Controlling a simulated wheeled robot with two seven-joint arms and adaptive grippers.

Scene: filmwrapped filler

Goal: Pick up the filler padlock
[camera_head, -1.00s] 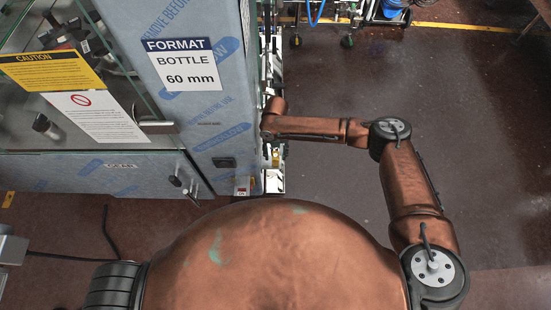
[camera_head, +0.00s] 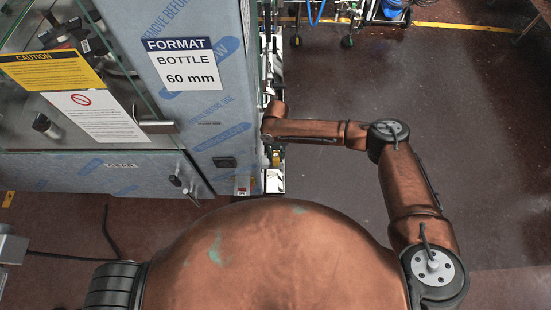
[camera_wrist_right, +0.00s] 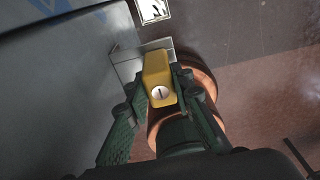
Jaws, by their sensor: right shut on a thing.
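The filler padlock (camera_wrist_right: 157,72) is a yellow block with a round silver keyway face, seen in the right wrist view. It sits between the two dark green fingers of my right gripper (camera_wrist_right: 160,88), which is shut on it. A grey metal bracket (camera_wrist_right: 128,70) is close behind the padlock; I cannot tell whether they touch. In the head view the padlock (camera_head: 275,158) is a small yellow patch at the right side of the filler, near my right gripper (camera_head: 274,149). The shackle is hidden. My left gripper is not in view.
The film-wrapped filler cabinet (camera_head: 213,110) stands close to the left of my right arm. It carries a bottle format sign (camera_head: 185,64) and a yellow caution label (camera_head: 52,70). Open brown floor (camera_head: 470,150) lies to the right. A wheeled cart (camera_head: 385,12) stands at the back.

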